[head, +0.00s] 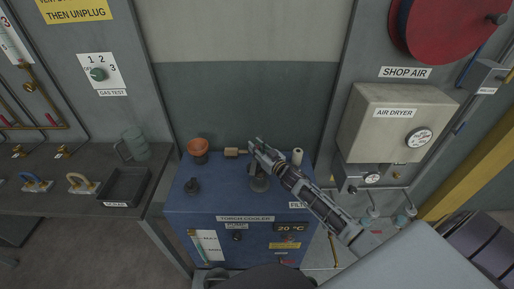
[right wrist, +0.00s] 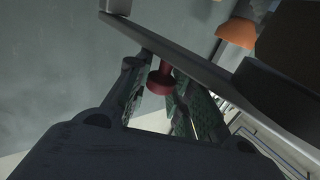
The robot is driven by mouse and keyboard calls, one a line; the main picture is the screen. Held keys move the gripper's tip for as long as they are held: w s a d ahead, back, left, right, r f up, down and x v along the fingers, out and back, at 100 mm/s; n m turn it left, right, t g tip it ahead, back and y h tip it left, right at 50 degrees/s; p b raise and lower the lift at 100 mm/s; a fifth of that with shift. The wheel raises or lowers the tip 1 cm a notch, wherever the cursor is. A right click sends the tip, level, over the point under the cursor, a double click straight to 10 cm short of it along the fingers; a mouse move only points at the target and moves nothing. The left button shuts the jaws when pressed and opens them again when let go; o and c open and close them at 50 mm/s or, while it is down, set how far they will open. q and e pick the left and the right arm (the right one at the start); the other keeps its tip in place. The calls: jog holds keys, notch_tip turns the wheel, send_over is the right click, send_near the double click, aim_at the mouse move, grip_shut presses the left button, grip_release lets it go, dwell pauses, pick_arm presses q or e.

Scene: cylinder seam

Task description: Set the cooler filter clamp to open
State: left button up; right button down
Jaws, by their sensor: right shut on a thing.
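The blue torch cooler (head: 190,209) stands in the middle of the head view. A FILTER label (head: 297,205) on its front right is partly hidden by my right arm. My right gripper (head: 258,148) reaches over the cooler top from the right. A dark upright fitting (head: 260,182) shows just under the gripper. In the right wrist view, a red knob-ended handle (right wrist: 160,82) sits between the fingers (right wrist: 160,105), and the gripper is shut on it. I take it for the clamp handle; its base and angle are hidden. My left gripper is out of view.
On the cooler top are an orange funnel cup (head: 198,147), a dark knob (head: 192,186), a tan cylinder (head: 234,152) and a pale cylinder (head: 297,156). The air dryer (head: 395,130) hangs to the right. A tray (head: 124,186) and a green mug (head: 134,143) stand on the left bench.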

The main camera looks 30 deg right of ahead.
jog(key=c, duration=1.3)
grip_release()
jog(key=shift+o, duration=0.2)
jog(key=s+d, duration=0.2)
jog(key=s, duration=0.9)
jog(key=shift+s+d, duration=0.2)
jog(key=shift+s, duration=0.2)
jog(key=shift+c, duration=0.2)
